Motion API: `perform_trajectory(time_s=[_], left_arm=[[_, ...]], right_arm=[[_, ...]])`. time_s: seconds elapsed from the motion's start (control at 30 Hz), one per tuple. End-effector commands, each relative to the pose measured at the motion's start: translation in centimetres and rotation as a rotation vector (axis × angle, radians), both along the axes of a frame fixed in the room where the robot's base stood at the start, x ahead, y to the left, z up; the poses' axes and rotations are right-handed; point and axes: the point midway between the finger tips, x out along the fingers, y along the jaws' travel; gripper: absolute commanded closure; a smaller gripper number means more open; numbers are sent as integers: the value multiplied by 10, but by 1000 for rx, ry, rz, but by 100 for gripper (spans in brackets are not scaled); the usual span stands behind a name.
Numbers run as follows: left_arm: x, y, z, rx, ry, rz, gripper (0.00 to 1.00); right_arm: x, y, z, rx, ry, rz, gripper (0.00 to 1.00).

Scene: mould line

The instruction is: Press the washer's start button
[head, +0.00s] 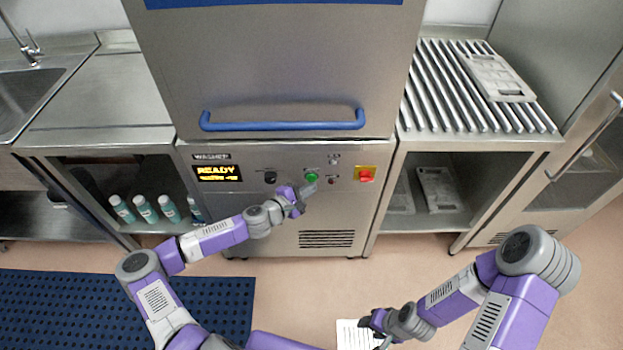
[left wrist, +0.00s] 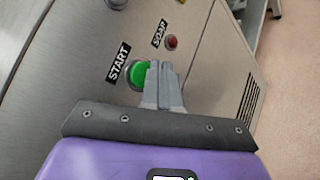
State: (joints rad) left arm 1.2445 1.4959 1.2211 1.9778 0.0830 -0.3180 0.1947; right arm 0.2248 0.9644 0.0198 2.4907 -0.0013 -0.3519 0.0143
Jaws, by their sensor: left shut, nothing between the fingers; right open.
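The washer (head: 290,205) stands in the middle of the head view, its hood down and its display (head: 217,173) reading READY. The green start button (head: 312,177) is on its front panel; in the left wrist view it shows lit green (left wrist: 138,75) beside the START label (left wrist: 118,63). My left gripper (head: 308,189) is shut and empty, its fingertips (left wrist: 158,66) right at the button and covering its right part. I cannot tell whether they touch it. My right gripper (head: 372,322) is open, low at the front, away from the washer.
A red switch on a yellow plate (head: 366,174) and a small red button (left wrist: 171,42) sit near the start button. A blue handle (head: 283,124) crosses the hood. Bottles (head: 146,209) stand on the left shelf. A roller table (head: 440,90) with a grey mould tray (head: 497,78) is at right.

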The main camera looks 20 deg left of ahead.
Motion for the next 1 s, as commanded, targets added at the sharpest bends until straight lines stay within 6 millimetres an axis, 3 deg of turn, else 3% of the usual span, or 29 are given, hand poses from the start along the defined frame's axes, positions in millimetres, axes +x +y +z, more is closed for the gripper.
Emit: perform_trajectory(time_s=[1.0], left_arm=[[9, 3, 0, 0, 0, 0, 100]], right_arm=[[0, 0, -1, 0, 0, 0, 51]])
